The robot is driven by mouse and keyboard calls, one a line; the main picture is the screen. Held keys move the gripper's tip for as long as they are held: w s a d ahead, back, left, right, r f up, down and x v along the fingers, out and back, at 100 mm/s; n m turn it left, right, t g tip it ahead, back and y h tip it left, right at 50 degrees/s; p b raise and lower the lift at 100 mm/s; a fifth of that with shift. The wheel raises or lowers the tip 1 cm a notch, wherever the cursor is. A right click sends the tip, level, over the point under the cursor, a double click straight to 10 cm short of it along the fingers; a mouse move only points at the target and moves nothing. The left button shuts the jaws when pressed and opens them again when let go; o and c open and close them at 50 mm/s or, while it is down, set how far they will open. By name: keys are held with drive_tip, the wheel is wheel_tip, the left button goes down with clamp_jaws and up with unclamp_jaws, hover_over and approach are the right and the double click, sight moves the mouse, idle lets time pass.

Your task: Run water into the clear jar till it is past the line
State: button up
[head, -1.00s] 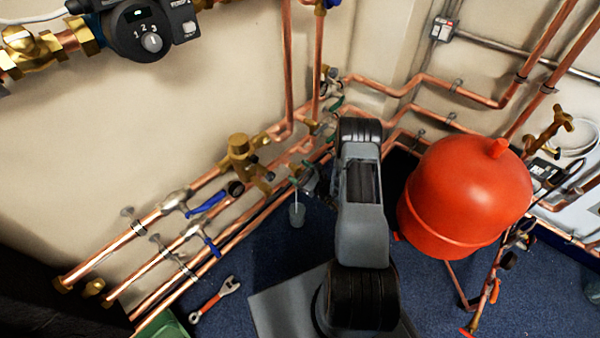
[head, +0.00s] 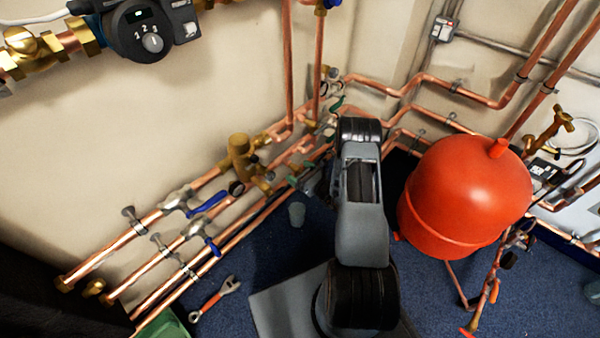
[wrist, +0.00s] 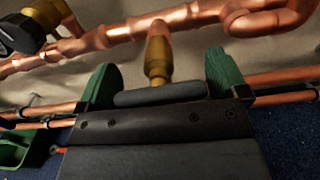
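The clear jar (head: 297,215) stands on the blue floor below the pipes, left of my arm in the head view. It is small there; its line and water level cannot be made out. No stream shows above it. A brass tap (wrist: 157,55) comes down from a copper pipe in the wrist view, with a dark grey bar-shaped handle (wrist: 160,93) across its near end. In the head view my gripper is small and partly hidden by my arm.
Copper pipes run along the wall, with blue lever valves (head: 207,202) at left. A red tank (head: 465,195) stands close right of my arm. A wrench (head: 214,298) and a green box (head: 165,325) are on the floor at lower left.

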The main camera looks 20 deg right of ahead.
drive_tip(key=shift+o, duration=0.6)
drive_tip(key=shift+s, duration=0.1)
drive_tip(key=p+v, duration=0.3)
drive_tip(key=v, duration=1)
drive_tip(key=shift+s+d, duration=0.2)
drive_tip(key=shift+s, duration=0.1)
